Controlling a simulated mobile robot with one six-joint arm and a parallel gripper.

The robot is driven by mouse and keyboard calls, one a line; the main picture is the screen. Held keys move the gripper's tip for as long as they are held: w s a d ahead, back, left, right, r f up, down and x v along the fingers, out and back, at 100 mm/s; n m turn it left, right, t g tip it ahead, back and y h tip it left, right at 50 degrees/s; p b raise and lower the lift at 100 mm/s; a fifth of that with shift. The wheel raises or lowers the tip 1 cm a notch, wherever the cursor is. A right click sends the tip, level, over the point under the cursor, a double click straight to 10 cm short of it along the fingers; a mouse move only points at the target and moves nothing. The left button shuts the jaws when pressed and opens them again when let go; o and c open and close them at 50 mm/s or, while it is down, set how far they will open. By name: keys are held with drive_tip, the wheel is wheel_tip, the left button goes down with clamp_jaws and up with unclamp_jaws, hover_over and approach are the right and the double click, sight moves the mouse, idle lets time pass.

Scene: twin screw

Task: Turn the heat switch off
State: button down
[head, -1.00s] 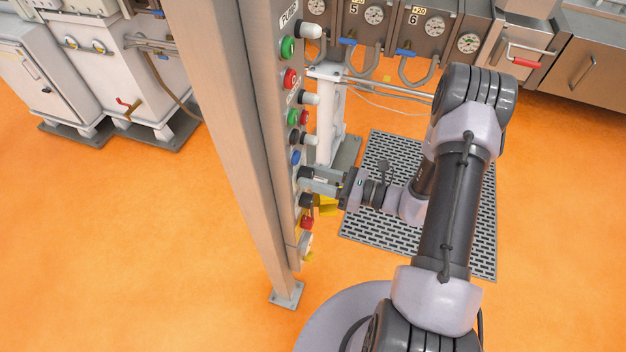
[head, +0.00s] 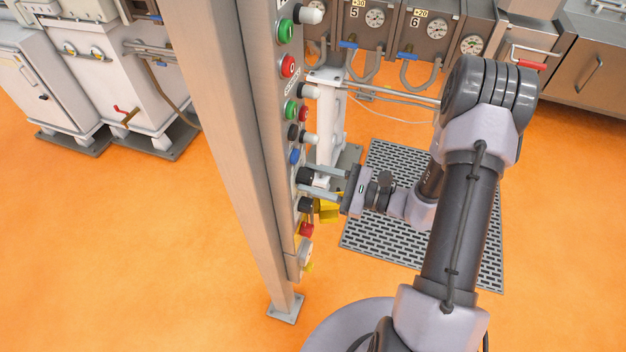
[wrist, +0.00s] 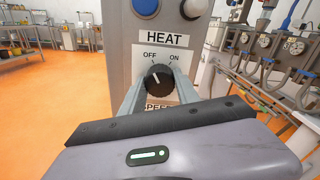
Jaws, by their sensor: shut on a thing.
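The heat switch is a round black knob (wrist: 159,77) with a white pointer mark, under a HEAT label (wrist: 167,38) in the wrist view. OFF and ON are printed above the knob. The white mark leans to the upper left, toward OFF. My gripper (wrist: 161,88) has one finger on each side of the knob and is shut on it. In the head view the knob (head: 305,175) is on the panel post, and my gripper (head: 318,184) reaches it from the right. The fingers hide part of the plate around the knob.
A blue button (wrist: 146,7) sits above the HEAT label. Other knobs and buttons line the post (head: 232,150) above and below the switch, including a black knob (head: 305,205) and a red button (head: 306,230) close below. A grated mat (head: 385,250) lies on the floor.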

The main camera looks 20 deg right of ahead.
idle(0.4)
drive_tip(key=c, duration=0.9)
unclamp_jaws()
drive_tip(key=p+v, duration=0.2)
drive_tip(key=v, duration=1.5)
drive_tip(key=shift+s+d, duration=0.15)
drive_tip(key=shift+d, duration=0.05)
